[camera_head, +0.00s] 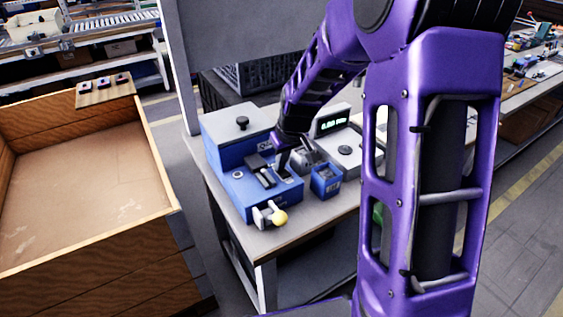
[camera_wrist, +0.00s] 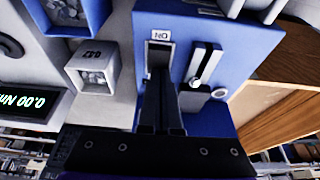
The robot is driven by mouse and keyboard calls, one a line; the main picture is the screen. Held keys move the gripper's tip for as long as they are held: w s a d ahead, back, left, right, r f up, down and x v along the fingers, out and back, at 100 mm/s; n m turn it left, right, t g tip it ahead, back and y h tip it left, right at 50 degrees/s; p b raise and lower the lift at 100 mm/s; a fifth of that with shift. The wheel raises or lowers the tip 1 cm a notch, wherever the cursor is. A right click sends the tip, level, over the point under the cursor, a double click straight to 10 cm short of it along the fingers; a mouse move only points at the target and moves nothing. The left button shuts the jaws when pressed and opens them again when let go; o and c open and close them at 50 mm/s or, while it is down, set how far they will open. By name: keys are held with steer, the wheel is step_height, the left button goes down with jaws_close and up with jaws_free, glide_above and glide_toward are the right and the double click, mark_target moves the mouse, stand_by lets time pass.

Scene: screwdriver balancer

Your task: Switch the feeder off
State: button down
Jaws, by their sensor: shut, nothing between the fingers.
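The feeder (camera_head: 255,200) is a blue box near the front left of the workbench, with a grey rail on its top. In the wrist view the feeder's blue panel (camera_wrist: 219,115) fills the middle, with a white ON label (camera_wrist: 160,34) shown upside down. My gripper (camera_head: 285,170) is over the right part of the feeder's top, pointing down. Its two dark fingers (camera_wrist: 160,76) are together, with nothing between them. Their tips are at a dark switch (camera_wrist: 160,50) just below the label. The fingers partly hide the switch, so I cannot tell its position or whether they touch it.
A small blue bin (camera_head: 325,184) and a meter with a green display (camera_head: 333,124) stand to the right. A taller blue box (camera_head: 232,140) is behind. A wooden crate (camera_head: 95,245) stands left of the bench.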

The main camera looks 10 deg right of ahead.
mark_target(285, 175)
steer(key=shift+s+f, duration=0.15)
steer(key=shift+s+d, duration=0.3)
steer(key=shift+s, duration=0.55)
steer(key=shift+w+r, duration=0.1)
steer(key=shift+r, duration=0.1)
step_height(285, 175, up, 4)
steer(key=p, duration=0.3)
steer(key=shift+r, duration=0.2)
steer(key=v, duration=0.9)
steer(key=shift+s+r+p, duration=0.2)
steer(key=shift+s+p, duration=0.15)
steer(key=shift+p, duration=0.05)
steer(key=shift+d+f, duration=0.1)
